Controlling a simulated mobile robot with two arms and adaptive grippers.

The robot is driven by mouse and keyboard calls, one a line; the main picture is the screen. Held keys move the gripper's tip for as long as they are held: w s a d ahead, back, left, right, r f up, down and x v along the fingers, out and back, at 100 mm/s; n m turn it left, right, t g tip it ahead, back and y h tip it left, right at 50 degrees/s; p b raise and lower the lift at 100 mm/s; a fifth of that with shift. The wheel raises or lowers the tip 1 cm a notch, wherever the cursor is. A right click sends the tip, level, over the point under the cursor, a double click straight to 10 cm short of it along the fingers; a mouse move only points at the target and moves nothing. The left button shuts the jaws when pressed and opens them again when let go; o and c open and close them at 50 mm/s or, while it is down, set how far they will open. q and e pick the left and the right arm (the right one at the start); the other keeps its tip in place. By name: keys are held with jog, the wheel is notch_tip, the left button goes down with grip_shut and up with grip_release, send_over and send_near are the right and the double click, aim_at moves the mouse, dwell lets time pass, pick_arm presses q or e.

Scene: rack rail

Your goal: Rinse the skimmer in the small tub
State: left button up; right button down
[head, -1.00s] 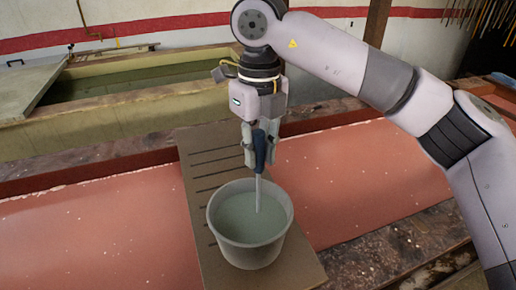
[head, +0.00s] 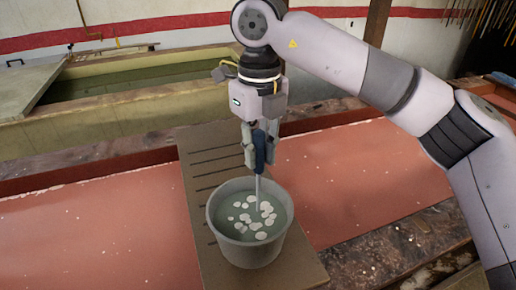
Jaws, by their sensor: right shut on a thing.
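The small tub (head: 250,256) is a grey round bucket with greenish water in it, standing on a brown board. Several pale round patches float on the water (head: 240,212). The skimmer shows as a dark blue handle (head: 259,150) with a thin light shaft that goes down into the water. Its lower end is hidden under the surface. My right gripper (head: 259,158) is above the tub, pointing down, and shut on the skimmer's handle. My left gripper is not in view.
The brown board (head: 205,185) with dark slots lies across a reddish surface (head: 80,240). A large trough (head: 110,125) of green water stands behind at the left. The reddish surface is clear on both sides of the board.

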jog(key=shift+r, duration=0.2)
jog(key=shift+r+p, duration=0.6)
jog(key=shift+r, duration=0.2)
jog(key=shift+f+b, duration=0.5)
jog(key=shift+f, duration=0.1)
jog(key=shift+r, duration=0.1)
jog(key=shift+r+p, duration=3)
jog(key=shift+r, duration=1.25)
jog(key=shift+f, duration=0.1)
